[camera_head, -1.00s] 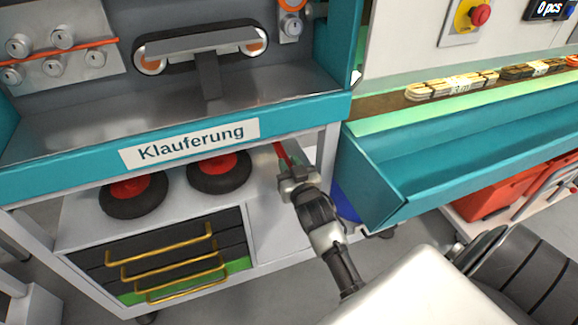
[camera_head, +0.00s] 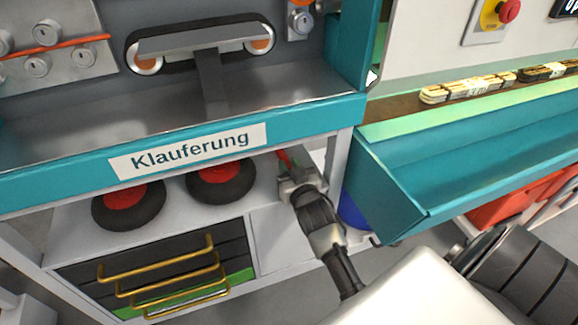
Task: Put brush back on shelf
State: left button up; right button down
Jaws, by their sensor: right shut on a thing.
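My right gripper (camera_head: 290,168) is shut on a red thing, which I take to be the brush (camera_head: 283,158). Only a short red piece of it shows beyond the fingers; the rest is hidden by the gripper and the teal front edge above. The gripper is at the right end of the white shelf (camera_head: 262,222), under the teal bench edge with the "Klauferung" label. I cannot tell whether the brush touches the shelf. My left gripper is not in view.
Two black wheels with red hubs, one at the left (camera_head: 128,205) and one nearer the gripper (camera_head: 220,182), lie on the shelf. A drawer unit (camera_head: 165,275) with yellow handles is below. A teal trough (camera_head: 470,150) and a blue container (camera_head: 352,212) are at the right.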

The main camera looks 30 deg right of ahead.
jog(key=shift+r, duration=0.1)
jog(key=c, duration=0.9)
grip_release()
jog(key=shift+s, duration=0.1)
